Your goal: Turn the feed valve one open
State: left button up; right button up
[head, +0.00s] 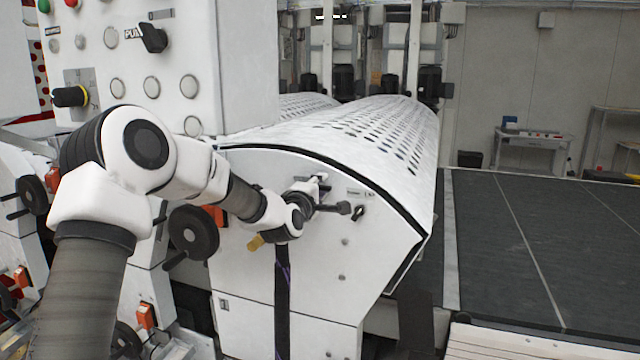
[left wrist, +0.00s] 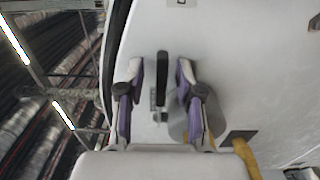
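A small black lever handle (left wrist: 162,80), which I take to be the feed valve, stands out from the white end panel (head: 300,255) of the roller machine. In the left wrist view it lies between the two purple-and-grey fingers of my left gripper (left wrist: 160,68), with a gap on each side. My left gripper also shows in the head view (head: 332,194), close to the panel beside a small label. A black fitting (head: 358,213) shows just right of the gripper there; I cannot tell whether it is the same lever. My right gripper is not in view.
A white control cabinet with buttons and a black rotary switch (head: 153,38) stands at left. Black handwheels (head: 193,232) and orange switches sit left of the panel. A yellow piece (left wrist: 246,158) is near the gripper. The perforated cover (head: 370,125) curves above. Dark floor (head: 540,240) lies right.

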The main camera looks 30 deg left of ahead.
pick_arm(q)
jog(key=shift+s, duration=0.15)
jog(key=shift+w+f, duration=0.1)
jog(key=shift+w, duration=0.1)
grip_shut()
jog(key=b, duration=0.1)
jog(key=m+h+b, duration=0.1)
jog(key=shift+s+f+h+b, duration=0.2)
jog(key=shift+s+h+b, duration=0.1)
jog(key=shift+s+r+t+h, duration=0.1)
jog(key=shift+t+h, duration=0.2)
jog(key=shift+h, duration=0.2)
jog(key=shift+d+r+m, duration=0.15)
jog(key=shift+m, duration=0.15)
grip_release()
